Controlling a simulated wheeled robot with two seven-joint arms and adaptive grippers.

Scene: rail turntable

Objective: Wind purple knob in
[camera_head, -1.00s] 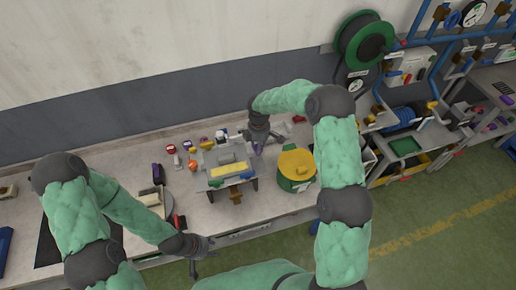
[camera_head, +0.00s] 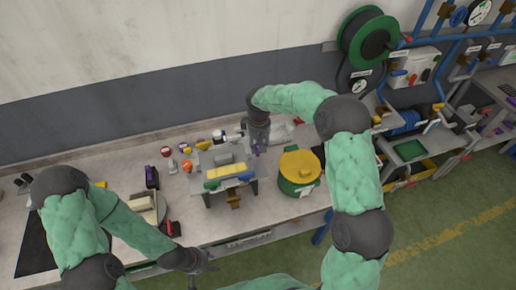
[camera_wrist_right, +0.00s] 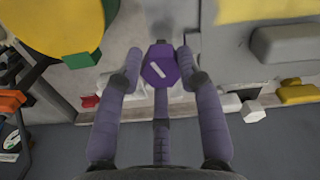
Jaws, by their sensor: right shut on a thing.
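The purple knob (camera_wrist_right: 160,66) is hexagonal with a white slot mark on its face. It sits between the fingers of my right gripper (camera_wrist_right: 159,72) in the right wrist view, with the gripper shut on it. In the head view my right gripper (camera_head: 258,143) points down beside the grey block fixture (camera_head: 213,160), and the purple knob (camera_head: 257,150) shows small below it. The knob's shaft is hidden. My left gripper (camera_head: 200,266) hangs empty and open at the bench's front edge, away from the knob.
A green pot with a yellow lid (camera_head: 300,163) stands close right of my right gripper. A yellow block (camera_head: 228,170) sits on the fixture. Several small coloured parts lie left of it. A hose reel (camera_head: 369,43) hangs on the wall.

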